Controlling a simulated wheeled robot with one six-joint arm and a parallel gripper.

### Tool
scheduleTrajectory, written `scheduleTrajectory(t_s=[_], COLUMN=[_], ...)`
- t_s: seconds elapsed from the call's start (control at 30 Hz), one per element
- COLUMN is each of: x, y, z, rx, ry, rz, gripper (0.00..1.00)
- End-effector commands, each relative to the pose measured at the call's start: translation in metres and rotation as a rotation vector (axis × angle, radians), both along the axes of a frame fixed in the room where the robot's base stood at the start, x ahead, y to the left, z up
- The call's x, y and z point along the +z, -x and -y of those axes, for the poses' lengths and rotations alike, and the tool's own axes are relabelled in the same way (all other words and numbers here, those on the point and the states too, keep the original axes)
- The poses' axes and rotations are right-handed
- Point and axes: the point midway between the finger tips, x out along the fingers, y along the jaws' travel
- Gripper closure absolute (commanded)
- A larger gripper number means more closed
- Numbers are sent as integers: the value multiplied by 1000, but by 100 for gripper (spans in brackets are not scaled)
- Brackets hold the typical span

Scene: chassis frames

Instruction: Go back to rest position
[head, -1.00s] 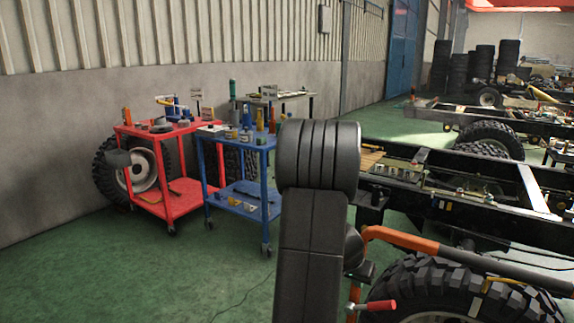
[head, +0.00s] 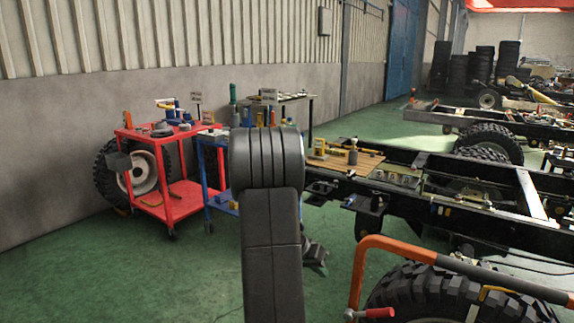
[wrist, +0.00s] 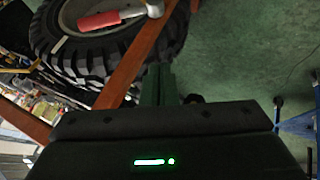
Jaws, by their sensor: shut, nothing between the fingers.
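My arm stands upright in the middle of the head view, its dark links in front of the blue cart. My gripper (wrist: 159,72) shows in the wrist view as two dark fingers side by side, shut with nothing between them. It hangs over the green floor, beside the orange bar (wrist: 135,65). In the head view only a dark part at the arm's lower right shows, and the fingers cannot be made out there.
A truck chassis (head: 440,203) with a big tyre (head: 455,290) and an orange rail (head: 405,250) stands close on the right. A red cart (head: 180,207) and a blue cart (head: 217,207) stand at left. Green floor (head: 110,270) is clear at front left.

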Motion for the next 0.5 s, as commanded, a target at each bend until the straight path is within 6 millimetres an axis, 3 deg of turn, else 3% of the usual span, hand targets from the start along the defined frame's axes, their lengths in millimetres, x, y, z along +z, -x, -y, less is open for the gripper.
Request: scheduleTrajectory(t_s=[0.2,0.5], x=[26,34], y=[5,7], z=[-18,-24], rx=[3,0], ry=[-1,0], rz=[2,0], gripper=[100,100])
